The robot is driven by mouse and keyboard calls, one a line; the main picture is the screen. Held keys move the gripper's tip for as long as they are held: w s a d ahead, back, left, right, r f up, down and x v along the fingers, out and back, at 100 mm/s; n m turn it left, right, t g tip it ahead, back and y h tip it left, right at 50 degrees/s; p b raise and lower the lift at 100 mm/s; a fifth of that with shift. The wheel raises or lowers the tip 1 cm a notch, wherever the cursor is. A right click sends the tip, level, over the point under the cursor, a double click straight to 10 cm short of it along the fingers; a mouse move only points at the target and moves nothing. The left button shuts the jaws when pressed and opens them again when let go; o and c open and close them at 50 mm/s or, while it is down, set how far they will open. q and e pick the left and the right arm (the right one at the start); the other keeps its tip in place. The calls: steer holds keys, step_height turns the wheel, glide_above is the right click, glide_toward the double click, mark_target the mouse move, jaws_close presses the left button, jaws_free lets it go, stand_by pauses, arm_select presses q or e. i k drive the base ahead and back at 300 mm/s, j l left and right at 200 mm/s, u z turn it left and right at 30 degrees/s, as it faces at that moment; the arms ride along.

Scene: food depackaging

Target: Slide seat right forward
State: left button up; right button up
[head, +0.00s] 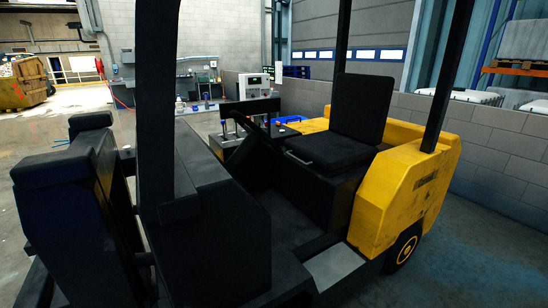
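A black seat stands in the cab of a yellow and black forklift. Its upright backrest (361,107) and flat cushion (332,149) show clearly in the head view. A thin pale bar (298,158) sits at the cushion's front left edge. The seat rests on a dark base (318,190); any rail beneath it cannot be made out. Neither of my grippers shows in the head view, so I cannot tell where they are relative to the seat.
A black mast post (157,100) and dark front body (215,240) stand between me and the seat. Steering and lever parts (240,125) lie left of the seat. The yellow rear body (402,190) is on its right. A grey block wall (500,150) stands behind.

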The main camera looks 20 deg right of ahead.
mark_target(361, 105)
steer(key=l+u, duration=0.25)
steer(key=l, duration=0.3)
steer(key=l+u, duration=0.25)
steer(key=l, duration=0.3)
steer(key=k+l+u, duration=0.25)
steer(key=l, duration=0.25)
steer(key=i+l, duration=0.05)
steer(key=i, duration=0.05)
